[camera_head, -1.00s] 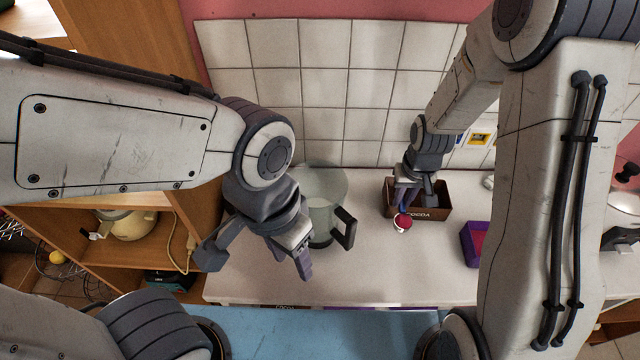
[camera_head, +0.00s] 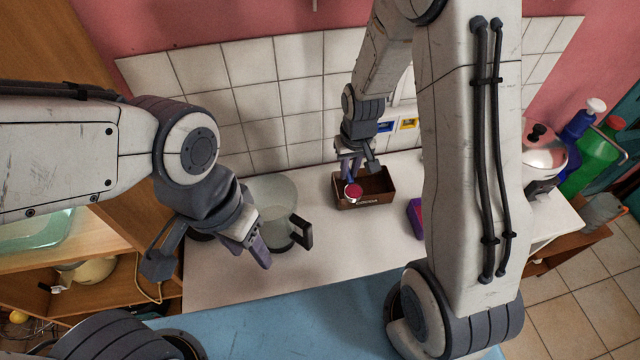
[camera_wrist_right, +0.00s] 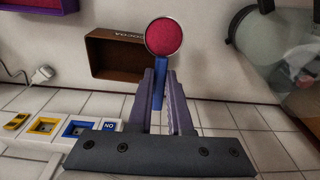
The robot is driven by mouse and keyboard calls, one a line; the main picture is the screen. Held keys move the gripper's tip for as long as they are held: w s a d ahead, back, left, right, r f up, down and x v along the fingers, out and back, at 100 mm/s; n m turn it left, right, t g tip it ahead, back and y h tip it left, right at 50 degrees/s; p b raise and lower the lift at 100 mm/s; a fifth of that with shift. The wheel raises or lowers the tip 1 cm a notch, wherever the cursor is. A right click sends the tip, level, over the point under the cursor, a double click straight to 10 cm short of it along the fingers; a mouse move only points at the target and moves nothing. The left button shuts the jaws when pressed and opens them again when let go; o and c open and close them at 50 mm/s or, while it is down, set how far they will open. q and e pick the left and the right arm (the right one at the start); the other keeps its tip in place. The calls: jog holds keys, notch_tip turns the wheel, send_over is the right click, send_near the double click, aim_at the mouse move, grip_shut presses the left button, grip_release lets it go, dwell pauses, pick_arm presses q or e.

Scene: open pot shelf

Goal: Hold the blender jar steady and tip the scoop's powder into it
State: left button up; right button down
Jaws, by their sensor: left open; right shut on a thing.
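The blender jar (camera_head: 276,197) is clear with a dark handle and stands upright on the white counter; its edge also shows in the right wrist view (camera_wrist_right: 262,48). My left gripper (camera_head: 252,248) is open in front of the jar's left side and partly covers it; whether it touches the jar I cannot tell. My right gripper (camera_head: 354,166) is shut on the scoop's blue handle (camera_wrist_right: 160,80).
A kettle (camera_head: 545,150) and bottles (camera_head: 592,160) stand at the far right. Counter front is clear.

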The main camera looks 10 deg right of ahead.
jog(key=s+a+r+n+p, duration=0.2)
jog(key=a+r+n+p, duration=0.1)
jog(key=a+r, duration=0.7)
jog(key=s+a+r+n+p, duration=0.2)
jog(key=a+r+n+p, duration=0.1)
jog(key=a+r, duration=0.65)
jog(key=shift+y, duration=0.3)
jog(key=f+b, duration=0.4)
jog(key=f, duration=0.1)
jog(key=shift+w+a+f+b, duration=0.1)
jog(key=shift+a+f+b, duration=0.15)
jog(key=shift+b, duration=0.15)
